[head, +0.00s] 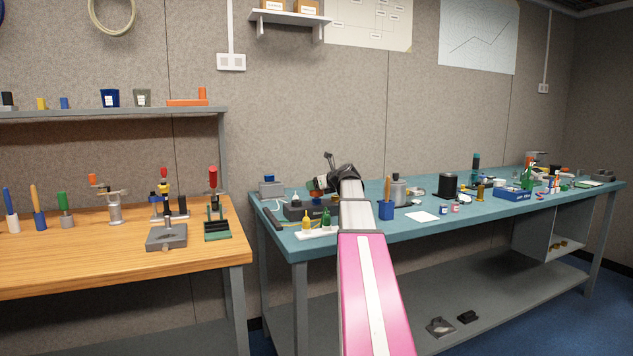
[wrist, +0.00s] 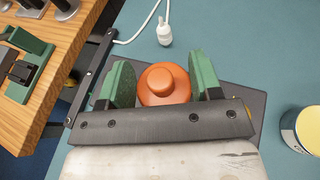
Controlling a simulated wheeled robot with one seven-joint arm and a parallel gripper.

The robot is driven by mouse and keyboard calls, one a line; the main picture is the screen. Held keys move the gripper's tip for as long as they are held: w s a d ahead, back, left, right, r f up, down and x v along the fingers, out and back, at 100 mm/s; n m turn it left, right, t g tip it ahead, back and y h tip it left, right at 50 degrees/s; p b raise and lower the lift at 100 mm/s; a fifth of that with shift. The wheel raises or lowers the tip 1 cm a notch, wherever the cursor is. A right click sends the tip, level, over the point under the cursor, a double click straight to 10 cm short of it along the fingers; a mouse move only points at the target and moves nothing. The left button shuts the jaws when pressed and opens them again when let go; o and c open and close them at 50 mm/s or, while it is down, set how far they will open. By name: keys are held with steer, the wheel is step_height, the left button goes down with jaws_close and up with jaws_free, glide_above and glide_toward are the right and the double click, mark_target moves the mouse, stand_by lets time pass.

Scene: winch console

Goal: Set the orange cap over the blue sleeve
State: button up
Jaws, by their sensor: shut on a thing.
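The orange cap (wrist: 163,82) sits between the two green fingers of my gripper (wrist: 160,72) in the wrist view. The fingers are shut on its sides, and its round knob faces the camera. Below it is a dark grey plate (wrist: 258,100) on the teal bench. I cannot tell the gap between cap and plate. In the head view my gripper is small and partly hidden by my arm, above the left end of the teal bench. I cannot make out the blue sleeve for certain; whatever lies under the cap is hidden.
In the wrist view, a white plug with cable (wrist: 165,32) lies beyond the plate, and a can (wrist: 303,128) stands to the right. A wooden bench (head: 90,250) is left.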

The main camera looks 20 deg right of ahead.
steer(key=shift+f, duration=1.55)
steer(key=o, duration=1)
steer(key=shift+r, duration=0.15)
steer(key=shift+r, duration=3.85)
